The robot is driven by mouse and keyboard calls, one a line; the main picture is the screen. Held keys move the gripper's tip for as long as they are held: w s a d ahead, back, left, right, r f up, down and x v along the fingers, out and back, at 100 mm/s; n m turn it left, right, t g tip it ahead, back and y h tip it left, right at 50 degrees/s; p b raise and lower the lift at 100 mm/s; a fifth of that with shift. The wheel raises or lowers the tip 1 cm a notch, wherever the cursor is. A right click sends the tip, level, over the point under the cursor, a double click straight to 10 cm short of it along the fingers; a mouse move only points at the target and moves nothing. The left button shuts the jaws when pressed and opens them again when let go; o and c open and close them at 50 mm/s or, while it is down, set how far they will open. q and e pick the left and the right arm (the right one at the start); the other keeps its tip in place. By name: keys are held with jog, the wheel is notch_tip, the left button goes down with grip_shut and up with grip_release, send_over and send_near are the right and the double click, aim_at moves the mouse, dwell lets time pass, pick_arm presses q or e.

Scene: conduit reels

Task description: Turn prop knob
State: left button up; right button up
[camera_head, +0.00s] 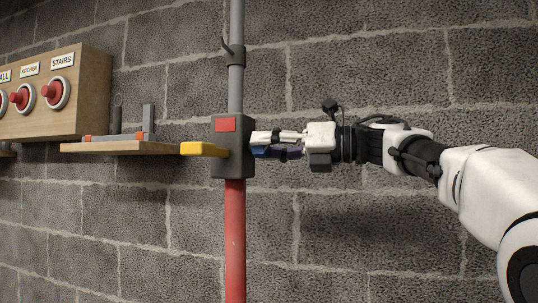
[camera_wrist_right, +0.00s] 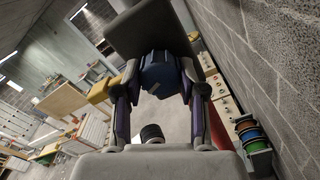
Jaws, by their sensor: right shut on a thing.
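The prop is a vertical pole with a grey upper tube (camera_head: 236,75), a dark grey box (camera_head: 218,165) with a red patch, and a red lower tube (camera_head: 235,240). A blue knob (camera_head: 259,151) sticks out from the box's right side, partly hidden by my right gripper. In the right wrist view the blue knob (camera_wrist_right: 161,75) sits between the two fingers. My right gripper (camera_head: 265,145) comes in from the right and is shut on the knob. A yellow handle (camera_head: 205,149) sticks out from the box's left side. My left gripper is in neither view.
A wooden shelf (camera_head: 120,148) with small grey upright parts is left of the box. A wooden panel (camera_head: 80,105) with red knobs and labels such as KITCHEN and STAIRS is farther left. A block wall (camera_head: 400,65) stands behind. Coloured reels (camera_wrist_right: 250,133) show in the right wrist view.

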jog(key=n, duration=0.1)
jog(key=n+b, duration=0.1)
jog(key=n, duration=0.1)
jog(key=shift+a+f+n, duration=0.1)
jog(key=shift+f+n, duration=0.2)
jog(key=shift+f, duration=0.05)
jog(key=shift+n+b, duration=0.5)
jog(key=shift+n, duration=0.7)
jog(key=shift+r, duration=0.1)
jog(key=o, duration=1.1)
jog(key=shift+w+r, duration=0.1)
jog(key=shift+o, duration=0.2)
jog(key=v, duration=1.2)
